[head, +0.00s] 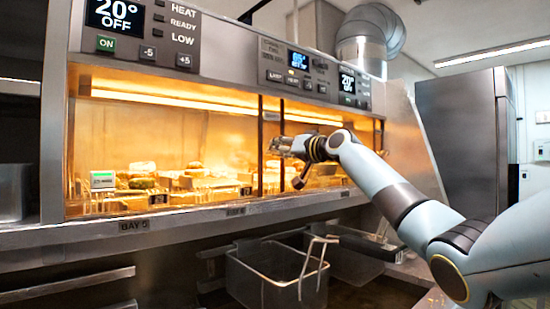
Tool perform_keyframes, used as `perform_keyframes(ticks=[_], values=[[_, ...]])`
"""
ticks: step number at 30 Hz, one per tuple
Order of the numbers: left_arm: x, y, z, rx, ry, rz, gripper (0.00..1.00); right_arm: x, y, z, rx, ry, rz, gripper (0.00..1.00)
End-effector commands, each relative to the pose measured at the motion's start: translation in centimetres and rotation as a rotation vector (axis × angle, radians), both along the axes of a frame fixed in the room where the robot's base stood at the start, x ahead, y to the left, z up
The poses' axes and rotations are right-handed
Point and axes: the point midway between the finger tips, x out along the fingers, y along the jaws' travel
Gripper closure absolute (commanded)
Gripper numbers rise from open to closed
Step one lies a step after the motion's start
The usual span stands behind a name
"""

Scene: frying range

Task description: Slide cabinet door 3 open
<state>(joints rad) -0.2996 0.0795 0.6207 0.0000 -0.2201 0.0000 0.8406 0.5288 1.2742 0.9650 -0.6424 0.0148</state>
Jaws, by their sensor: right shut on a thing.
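The heated cabinet (225,85) has a long, glowing front with glass doors and dark upright bars. My right gripper (275,146) reaches in from the right and is shut at a dark upright door bar (261,172) near the middle of the front. The arm hides part of the doors to its right. The exact contact between fingers and bar is too small to make out. No door number is readable at the bar. My left gripper is not in view.
Food (140,178) sits behind the glass. A label reading BAY 5 (133,226) is on the ledge below. A wire-handled fry basket (275,275) stands under the ledge, below my right arm. A tall grey cabinet (462,145) stands at the right.

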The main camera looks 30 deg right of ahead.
Motion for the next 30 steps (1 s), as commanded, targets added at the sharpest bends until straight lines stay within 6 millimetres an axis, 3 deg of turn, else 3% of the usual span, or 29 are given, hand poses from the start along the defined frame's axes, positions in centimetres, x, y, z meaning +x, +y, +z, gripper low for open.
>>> perform_keyframes(ticks=[14,15,20,30], values=[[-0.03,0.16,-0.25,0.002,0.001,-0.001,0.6,0.06,-0.41,-0.03,-0.001,0.002,0.0,1.0],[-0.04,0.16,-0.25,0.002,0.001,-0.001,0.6,0.06,-0.4,-0.03,-0.001,0.002,0.0,0.73],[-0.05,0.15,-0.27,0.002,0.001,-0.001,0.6,0.06,-0.38,-0.04,-0.001,0.002,0.0,0.52],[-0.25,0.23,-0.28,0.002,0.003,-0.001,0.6,-0.28,-0.48,-0.09,-0.002,0.002,-0.001,0.51]])
